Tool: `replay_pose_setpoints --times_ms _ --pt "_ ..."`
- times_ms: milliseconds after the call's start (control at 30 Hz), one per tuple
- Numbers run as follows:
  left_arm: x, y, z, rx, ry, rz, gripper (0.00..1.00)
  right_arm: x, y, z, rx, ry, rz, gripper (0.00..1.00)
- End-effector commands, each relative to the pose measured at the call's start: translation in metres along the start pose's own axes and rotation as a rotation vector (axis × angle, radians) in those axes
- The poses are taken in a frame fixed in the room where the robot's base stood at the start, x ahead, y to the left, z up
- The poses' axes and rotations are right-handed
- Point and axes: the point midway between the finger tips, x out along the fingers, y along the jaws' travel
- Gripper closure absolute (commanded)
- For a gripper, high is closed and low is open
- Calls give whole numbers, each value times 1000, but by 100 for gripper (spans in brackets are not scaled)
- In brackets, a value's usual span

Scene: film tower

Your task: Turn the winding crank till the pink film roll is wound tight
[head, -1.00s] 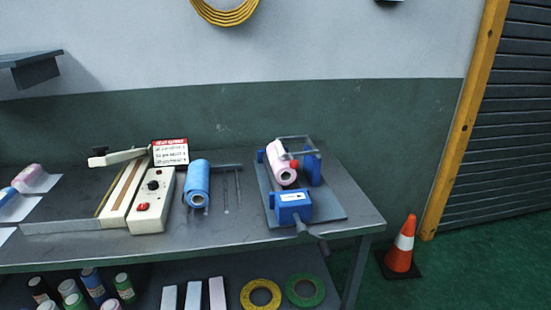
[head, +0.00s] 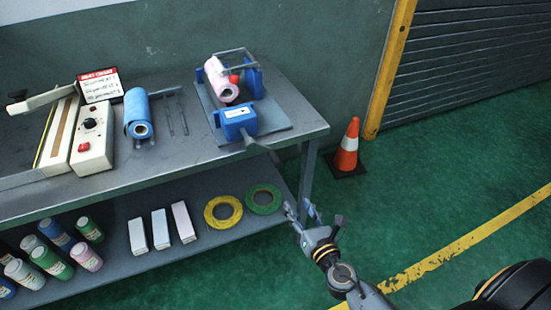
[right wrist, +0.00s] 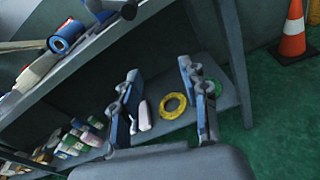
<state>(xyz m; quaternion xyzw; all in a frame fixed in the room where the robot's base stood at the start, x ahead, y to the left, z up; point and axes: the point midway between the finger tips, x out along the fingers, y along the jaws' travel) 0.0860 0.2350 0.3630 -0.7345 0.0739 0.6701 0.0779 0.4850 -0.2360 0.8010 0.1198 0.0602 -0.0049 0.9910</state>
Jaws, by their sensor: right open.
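The pink film roll (head: 221,80) lies in a winder stand on the workbench, with a grey bar frame above it and a small red part beside it. The winder's blue block (head: 240,122) faces the bench front. The winding crank (head: 258,144) sticks out from that block towards the bench's front edge. My right gripper (head: 303,212) is open and empty, below and right of the crank, in front of the lower shelf's right end. Its two spread fingers show in the right wrist view (right wrist: 160,75). My left gripper is out of view.
A blue film roll (head: 138,114) and a sealer (head: 92,138) stand left on the bench (head: 190,150). Yellow tape (head: 223,198), green tape (head: 264,187), boxes and bottles fill the lower shelf. A traffic cone (head: 347,148) stands right of the bench. The floor is open there.

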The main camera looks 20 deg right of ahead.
Motion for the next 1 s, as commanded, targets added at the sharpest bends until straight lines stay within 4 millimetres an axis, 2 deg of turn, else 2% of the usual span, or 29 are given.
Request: replay_pose_setpoints --times_ms 33,100,200,367,800,1000 --pt "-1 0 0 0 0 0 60 -1 10 22 -78 -45 22 55" --pt "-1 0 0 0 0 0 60 -2 18 40 -157 -88 38 55" --pt "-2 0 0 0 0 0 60 -1 23 53 -207 -116 46 55" --pt "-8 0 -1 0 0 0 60 15 24 58 -212 -120 45 55" --pt "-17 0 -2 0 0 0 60 103 29 66 -209 -119 45 55" --pt "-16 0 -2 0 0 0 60 127 30 66 -207 -116 46 55"
